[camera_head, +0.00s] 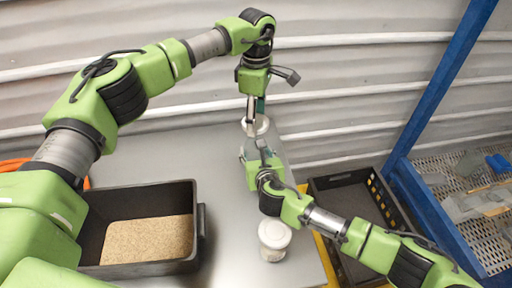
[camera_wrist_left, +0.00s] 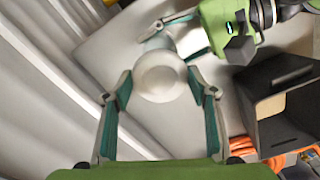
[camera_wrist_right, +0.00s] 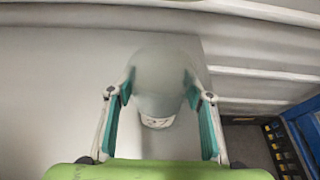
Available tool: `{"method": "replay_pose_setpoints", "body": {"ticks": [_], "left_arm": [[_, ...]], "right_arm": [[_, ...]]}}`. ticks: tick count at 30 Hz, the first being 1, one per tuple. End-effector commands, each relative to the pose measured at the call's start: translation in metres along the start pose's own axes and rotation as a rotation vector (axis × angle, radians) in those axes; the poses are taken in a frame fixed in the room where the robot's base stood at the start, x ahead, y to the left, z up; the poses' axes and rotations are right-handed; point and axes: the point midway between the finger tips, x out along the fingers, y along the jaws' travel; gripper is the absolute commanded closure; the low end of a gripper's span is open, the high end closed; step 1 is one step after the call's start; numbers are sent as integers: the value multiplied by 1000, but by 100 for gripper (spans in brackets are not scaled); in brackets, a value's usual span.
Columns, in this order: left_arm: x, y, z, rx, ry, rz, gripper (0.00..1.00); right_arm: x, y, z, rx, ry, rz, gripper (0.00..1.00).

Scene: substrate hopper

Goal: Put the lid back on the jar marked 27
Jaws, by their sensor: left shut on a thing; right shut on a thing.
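My left gripper (camera_head: 255,120) points down from above, shut on a round white lid (camera_wrist_left: 160,76), which sits between its fingers in the left wrist view. My right gripper (camera_head: 256,150) comes in from the front, shut around a pale, see-through jar (camera_wrist_right: 160,82). The jar stands on the table with a white label (camera_wrist_right: 157,122) low on its side; the label's mark is too small to read. The lid is over the jar's top. I cannot tell whether it touches the rim.
Another white-lidded jar (camera_head: 273,240) stands near the table's front, below my right arm. A black bin of grainy substrate (camera_head: 150,238) is at left. A black crate (camera_head: 350,200) is right of the table (camera_head: 222,215), before a blue-framed rack (camera_head: 440,85). A corrugated wall is behind.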

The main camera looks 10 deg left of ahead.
Motion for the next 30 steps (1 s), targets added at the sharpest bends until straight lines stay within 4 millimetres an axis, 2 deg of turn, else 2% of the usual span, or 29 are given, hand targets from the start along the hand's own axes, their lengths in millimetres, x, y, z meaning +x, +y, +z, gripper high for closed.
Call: {"method": "replay_pose_setpoints", "body": {"ticks": [6,9,24,30], "left_arm": [[33,-1,1,0,1,-3,61],[44,-1,1,1,0,-1,61],[45,0,1,0,0,0,61],[53,-1,1,0,0,-1,61]], "right_arm": [[0,0,0,0,0,0,92],[0,0,0,0,1,0,92],[0,0,0,0,1,0,92],[0,0,-1,0,1,0,92]]}}
